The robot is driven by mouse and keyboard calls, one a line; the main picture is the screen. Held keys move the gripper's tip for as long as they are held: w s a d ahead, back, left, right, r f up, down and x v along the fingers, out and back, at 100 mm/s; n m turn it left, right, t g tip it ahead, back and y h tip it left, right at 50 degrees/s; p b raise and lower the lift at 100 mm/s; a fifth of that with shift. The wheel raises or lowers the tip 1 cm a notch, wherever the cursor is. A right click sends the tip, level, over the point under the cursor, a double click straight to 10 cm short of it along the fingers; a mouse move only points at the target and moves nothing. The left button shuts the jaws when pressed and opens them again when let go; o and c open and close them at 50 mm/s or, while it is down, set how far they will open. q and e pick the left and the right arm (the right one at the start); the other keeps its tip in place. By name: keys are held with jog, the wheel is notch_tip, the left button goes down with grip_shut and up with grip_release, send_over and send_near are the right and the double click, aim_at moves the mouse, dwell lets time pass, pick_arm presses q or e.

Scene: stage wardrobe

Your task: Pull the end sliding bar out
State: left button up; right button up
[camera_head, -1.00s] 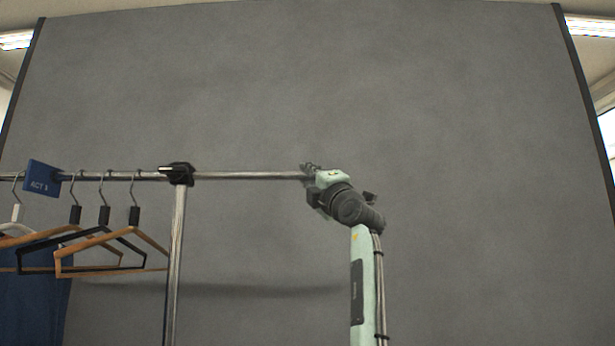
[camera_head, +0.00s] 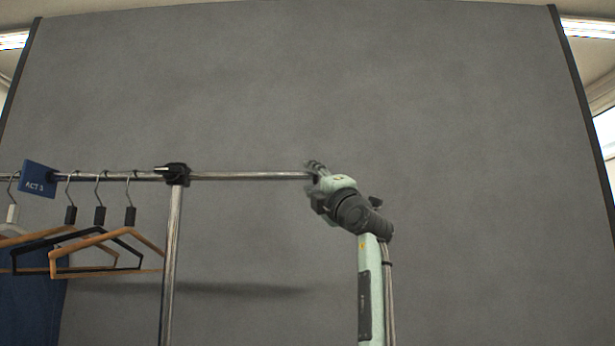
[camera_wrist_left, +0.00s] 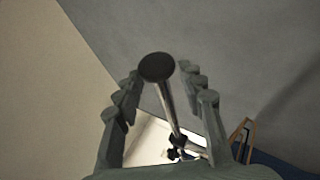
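The end sliding bar (camera_head: 250,175) is a thin chrome rod. It reaches right from the black collar (camera_head: 175,174) on top of the rack's post (camera_head: 172,260). My left gripper (camera_head: 314,172) is at the bar's free right end. In the left wrist view, the bar's round dark end cap (camera_wrist_left: 157,67) shows between my left gripper's spread fingers (camera_wrist_left: 160,95), with gaps on both sides. The bar runs back from the cap to the collar (camera_wrist_left: 180,146). The gripper is open and not clamped on the bar. My right gripper is not in view.
Several hangers (camera_head: 100,240), a blue sign (camera_head: 39,178) and a blue garment (camera_head: 30,305) hang on the rail left of the post. A grey wall panel (camera_head: 450,130) stands behind. The space right of my left arm is clear.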

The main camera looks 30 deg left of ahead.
pick_arm(q)
jog(key=s+v, duration=0.1)
jog(key=v, duration=0.8)
